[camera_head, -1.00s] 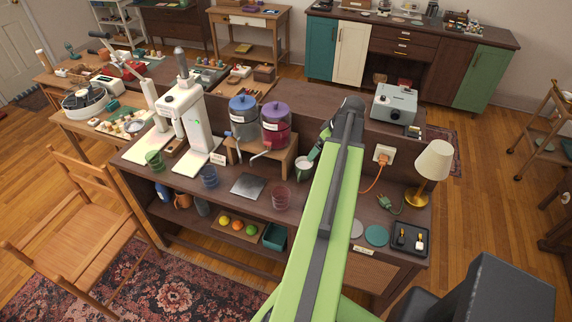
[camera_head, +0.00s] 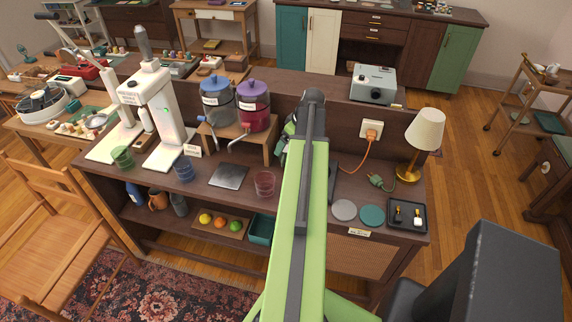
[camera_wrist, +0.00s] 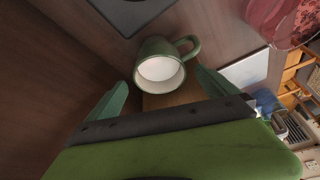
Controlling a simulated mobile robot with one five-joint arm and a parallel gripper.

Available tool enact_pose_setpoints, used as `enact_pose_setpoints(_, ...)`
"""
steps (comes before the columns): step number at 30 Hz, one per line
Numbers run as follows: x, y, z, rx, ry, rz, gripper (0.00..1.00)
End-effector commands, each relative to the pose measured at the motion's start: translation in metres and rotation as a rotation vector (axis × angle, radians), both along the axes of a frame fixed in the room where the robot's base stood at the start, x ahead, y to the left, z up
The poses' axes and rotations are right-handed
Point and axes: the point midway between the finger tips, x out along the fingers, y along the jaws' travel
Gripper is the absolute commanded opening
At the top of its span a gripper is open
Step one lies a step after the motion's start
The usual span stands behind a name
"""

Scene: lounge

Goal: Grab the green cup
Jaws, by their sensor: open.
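A green mug (camera_wrist: 155,49) with a white inside and a side handle stands on the dark wood in the wrist view. Its mouth faces the camera and its handle points to the right. My gripper (camera_wrist: 162,92) is open, with one green finger at the lower left of the mug and the other at its lower right. The mug lies just ahead of the fingertips, and I see no contact. In the head view my arm hides the mug and most of my gripper. A green see-through tumbler (camera_head: 122,158) stands at the left of the counter.
Two lidded dispensers, blue (camera_head: 217,103) and purple (camera_head: 253,105), stand on a small wooden stand (camera_head: 269,138). A pink glass (camera_head: 264,184) and a grey plate (camera_head: 229,176) are left of my arm. A lamp (camera_head: 424,132) and plug cable (camera_head: 376,180) are right.

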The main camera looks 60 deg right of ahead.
Motion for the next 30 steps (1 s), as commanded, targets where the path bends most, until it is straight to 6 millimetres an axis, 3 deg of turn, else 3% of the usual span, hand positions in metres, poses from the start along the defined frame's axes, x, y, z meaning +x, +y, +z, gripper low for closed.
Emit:
enact_pose_setpoints(1, 0.002, 0.0, -0.009, 0.0, 0.0, 0.001, 0.98)
enact_pose_setpoints(8, 0.005, 0.0, -0.014, 0.0, 0.0, 0.001, 0.98)
enact_pose_setpoints(16, 0.019, 0.0, -0.057, 0.0, 0.0, 0.002, 0.98)
enact_pose_setpoints(23, 0.021, 0.0, -0.055, 0.001, 0.0, 0.001, 0.98)
enact_pose_setpoints(30, 0.021, 0.0, -0.055, 0.0, 0.0, 0.002, 0.7)
